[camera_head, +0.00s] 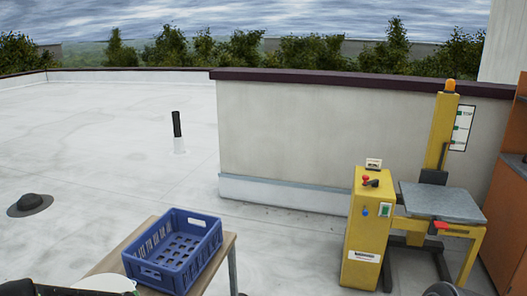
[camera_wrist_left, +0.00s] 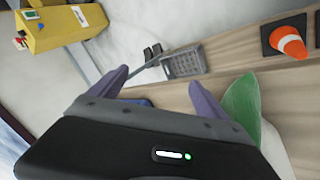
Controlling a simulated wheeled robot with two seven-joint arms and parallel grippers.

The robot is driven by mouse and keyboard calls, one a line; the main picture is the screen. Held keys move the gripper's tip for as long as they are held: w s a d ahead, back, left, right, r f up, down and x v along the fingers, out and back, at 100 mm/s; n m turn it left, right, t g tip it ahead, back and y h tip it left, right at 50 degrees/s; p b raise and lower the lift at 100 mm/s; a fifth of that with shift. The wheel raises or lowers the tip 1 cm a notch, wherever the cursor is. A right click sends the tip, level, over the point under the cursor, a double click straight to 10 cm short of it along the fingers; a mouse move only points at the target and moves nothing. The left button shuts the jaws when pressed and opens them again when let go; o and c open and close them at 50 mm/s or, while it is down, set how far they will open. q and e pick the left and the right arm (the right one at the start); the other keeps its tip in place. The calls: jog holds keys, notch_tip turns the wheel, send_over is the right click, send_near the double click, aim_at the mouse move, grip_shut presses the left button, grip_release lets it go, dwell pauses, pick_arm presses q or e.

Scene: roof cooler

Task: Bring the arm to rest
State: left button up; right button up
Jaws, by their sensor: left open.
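My left gripper (camera_wrist_left: 158,78) shows in the left wrist view with its two purple fingers spread apart. Nothing is held between them; a wooden table top and a grey slotted basket (camera_wrist_left: 183,63) show beyond the fingers. In the head view, dark and pale parts that may be my left arm show at the bottom left edge, but its fingers are not visible there. My right gripper is not visible in either view.
A blue crate (camera_head: 175,250) stands on a wooden table (camera_head: 226,262). A yellow lift (camera_head: 362,230) with a grey platform (camera_head: 440,201) stands at right. The wrist view shows an orange cone (camera_wrist_left: 288,42) and a green object (camera_wrist_left: 241,98) close beside one finger. Open roof lies at left.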

pick_arm(q)
jog(key=s+d+f+m, duration=0.3)
jog(key=s+d+f, duration=0.4)
jog(key=f, duration=0.4)
jog(key=s+d+f+g, duration=0.1)
jog(key=s+d+f, duration=0.2)
jog(key=s, duration=0.4)
jog(key=s+d+f+m+g, duration=0.1)
jog(key=s+d+f+g, duration=0.1)
jog(key=s+f, duration=0.2)
jog(key=s+d+f+m+g+h, duration=0.1)
jog(key=s+d+f+g, duration=0.1)
jog(key=s, duration=0.7)
notch_tip(320, 180, down, 3)
jog(key=shift+s+d+r+b, duration=0.2)
jog(key=shift+s+d+b, duration=0.2)
jog(key=shift+d, duration=0.4)
jog(key=shift+c, duration=0.4)
